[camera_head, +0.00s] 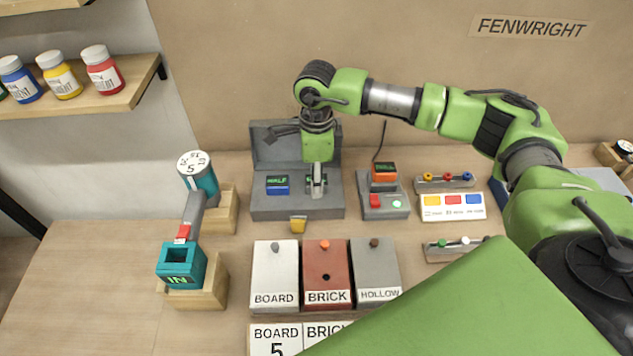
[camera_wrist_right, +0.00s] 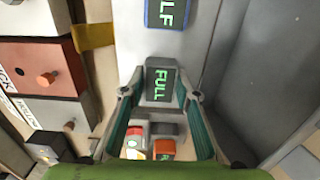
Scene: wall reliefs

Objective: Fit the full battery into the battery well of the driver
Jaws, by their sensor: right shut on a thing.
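The full battery (camera_wrist_right: 162,83), a dark block with green FULL lettering, sits between the fingers of my right gripper (camera_head: 317,194). The gripper is shut on it, at the grey case (camera_head: 270,212). Whether it rests in the case or is lifted is unclear. In the head view the fingers hide most of it. The driver (camera_head: 194,212) lies at the left on wooden cradles, with a teal dial head, grey body and red trigger. Its teal battery well (camera_head: 180,272), marked IN, faces up and looks empty. My left gripper is not in view.
A blue HALF battery (camera_head: 277,185) sits in the case beside my gripper. A charger (camera_head: 384,205) with an orange battery (camera_head: 384,172) stands to the right. BOARD, BRICK and HOLLOW blocks (camera_head: 325,262) stand in front. Table between driver and case is clear.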

